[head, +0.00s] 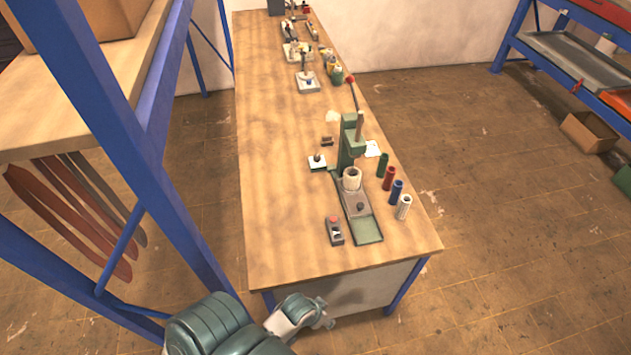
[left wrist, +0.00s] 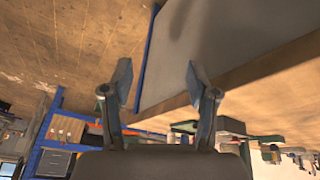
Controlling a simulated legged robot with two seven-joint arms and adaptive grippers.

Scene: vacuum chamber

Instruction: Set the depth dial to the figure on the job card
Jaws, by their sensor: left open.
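A green press (head: 349,150) with a raised lever stands on the near part of the wooden workbench. A cream cylinder (head: 352,179) sits on its base, with a small dark knob (head: 360,207) in front; I cannot tell whether this is the depth dial. A white card (head: 373,149), perhaps the job card, lies right of the column; its figure is too small to read. My left gripper (head: 322,314) is low, just off the bench's near edge and apart from the press. The left wrist view shows its fingers (left wrist: 158,78) spread and empty. My right gripper is not in view.
Green, red, blue and white cylinders (head: 397,192) stand right of the press. A small box with a red button (head: 334,231) sits at its left front. A blue-framed rack (head: 150,150) rises at left. The bench's left near surface (head: 275,230) is clear.

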